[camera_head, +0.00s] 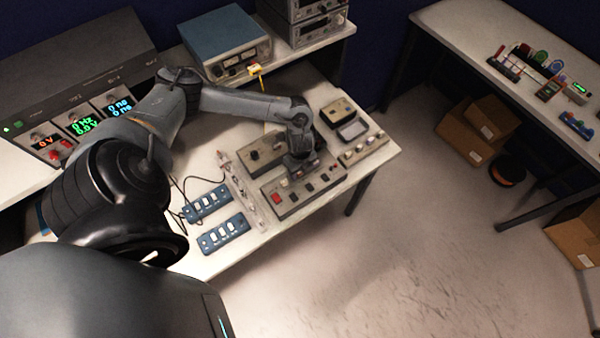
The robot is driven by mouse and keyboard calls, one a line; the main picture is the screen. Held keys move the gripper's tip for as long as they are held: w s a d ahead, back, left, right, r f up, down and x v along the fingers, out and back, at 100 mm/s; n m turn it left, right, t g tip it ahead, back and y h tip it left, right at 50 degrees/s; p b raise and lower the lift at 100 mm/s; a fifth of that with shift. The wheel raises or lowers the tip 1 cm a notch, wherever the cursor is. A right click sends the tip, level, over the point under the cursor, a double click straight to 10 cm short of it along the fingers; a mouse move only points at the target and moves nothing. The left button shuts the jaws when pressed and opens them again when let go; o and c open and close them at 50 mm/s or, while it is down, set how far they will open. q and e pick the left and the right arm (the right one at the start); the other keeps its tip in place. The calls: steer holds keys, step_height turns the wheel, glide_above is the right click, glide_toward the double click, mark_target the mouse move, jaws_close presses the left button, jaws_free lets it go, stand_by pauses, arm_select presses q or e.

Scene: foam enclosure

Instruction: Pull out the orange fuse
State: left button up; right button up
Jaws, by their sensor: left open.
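My left arm reaches over the workbench (222,262) from the left. My left gripper (297,174) points down over the grey control panel (322,196) and is open. Its fingertips are small and dark here, so contact with the panel cannot be told. I cannot pick out the orange fuse; the gripper and wrist hide part of the panel. A red square switch (276,198) shows on the panel's left end. My right gripper is not in view.
Other panels with knobs (342,111) stand just behind. Blue switch strips (222,233) and loose black cables lie to the left. Instruments (225,45) line the back. A second table (480,40) and cardboard boxes (466,138) are right, across open floor.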

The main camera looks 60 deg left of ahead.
arm_select(q)
steer(key=shift+c, duration=0.5)
jaws_close()
steer(key=shift+r+p, duration=0.2)
steer(key=shift+p, duration=0.2)
steer(key=shift+r+p, duration=1.05)
steer(key=shift+p, duration=0.1)
steer(key=shift+r+p, duration=1.7)
steer(key=shift+p, duration=0.05)
steer(key=shift+r, duration=0.1)
